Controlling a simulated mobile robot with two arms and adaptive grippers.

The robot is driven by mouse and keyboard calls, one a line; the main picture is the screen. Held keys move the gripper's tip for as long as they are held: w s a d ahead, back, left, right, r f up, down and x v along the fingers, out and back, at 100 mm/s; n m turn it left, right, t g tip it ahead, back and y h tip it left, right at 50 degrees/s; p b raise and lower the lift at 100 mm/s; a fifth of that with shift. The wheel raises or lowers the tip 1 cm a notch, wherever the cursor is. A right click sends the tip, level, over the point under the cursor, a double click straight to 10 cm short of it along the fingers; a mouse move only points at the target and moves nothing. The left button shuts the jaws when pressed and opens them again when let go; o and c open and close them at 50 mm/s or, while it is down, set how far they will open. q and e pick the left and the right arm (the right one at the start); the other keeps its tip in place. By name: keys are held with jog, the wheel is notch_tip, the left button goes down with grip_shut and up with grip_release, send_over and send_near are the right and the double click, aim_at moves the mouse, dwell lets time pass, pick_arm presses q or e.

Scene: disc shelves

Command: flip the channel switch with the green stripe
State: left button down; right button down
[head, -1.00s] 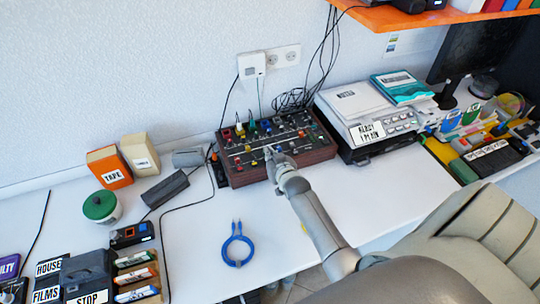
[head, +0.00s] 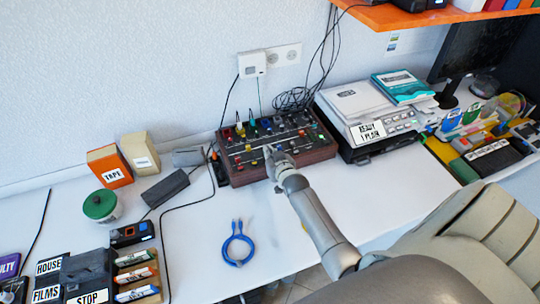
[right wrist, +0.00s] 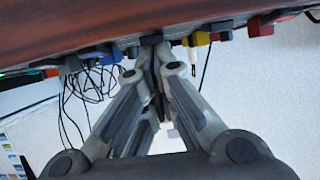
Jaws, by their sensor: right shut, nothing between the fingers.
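The mixer panel (head: 243,172) is a dark box with a wood-coloured edge and several coloured knobs and switches, against the wall in the head view. My right gripper (head: 268,152) is shut and empty, with its fingertips over the middle of the panel. In the right wrist view my right gripper (right wrist: 152,50) has its fingers together close to the panel's wooden edge (right wrist: 100,25); whether they touch a switch I cannot tell. The green stripe cannot be made out; my gripper hides part of the panel. My left gripper is not in view.
A white machine (head: 355,105) with books stands right of the panel. Orange (head: 108,168) and cream boxes stand at the left. Black cables hang behind the panel. The desk front is mostly clear.

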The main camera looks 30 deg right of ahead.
jog(key=shift+r, duration=0.1)
jog(key=r+p, duration=0.3)
jog(key=r, duration=0.1)
jog(key=shift+w+d, duration=0.1)
jog(key=shift+w, duration=0.25)
jog(key=v, duration=1)
jog(key=shift+b, duration=0.4)
jog(key=shift+s+f, duration=0.1)
jog(key=shift+f, duration=0.05)
jog(key=b, duration=0.3)
jog(key=s+b, duration=0.1)
jog(key=b, duration=0.3)
jog(key=shift+a+r, duration=0.2)
jog(key=shift+r, duration=0.1)
jog(key=shift+w, duration=0.2)
